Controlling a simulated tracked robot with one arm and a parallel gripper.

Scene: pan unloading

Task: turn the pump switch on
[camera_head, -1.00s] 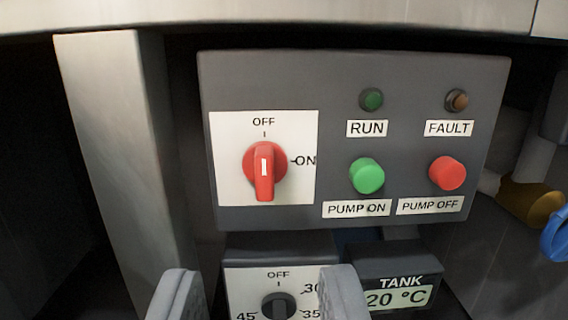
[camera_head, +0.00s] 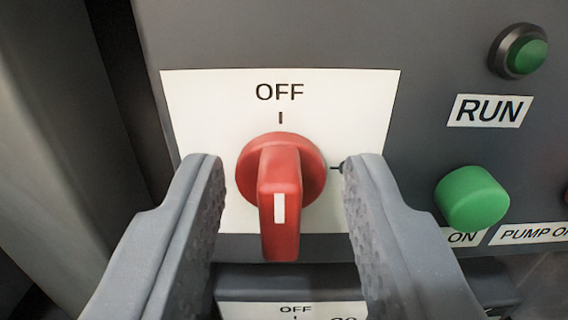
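The red pump switch (camera_head: 280,190) is a rotary knob on a white plate (camera_head: 370,95) on the grey panel. Its handle stands upright, and its white mark lines up with the OFF tick above it. The ON label is hidden behind the right finger; only part of its tick shows. My gripper (camera_head: 284,180) is open, with one finger on each side of the knob. Gaps show between both fingers and the red handle, so it appears not to be touched.
To the right are a green button (camera_head: 471,198) and a green RUN lamp (camera_head: 519,51). A grey post (camera_head: 45,130) stands at the left.

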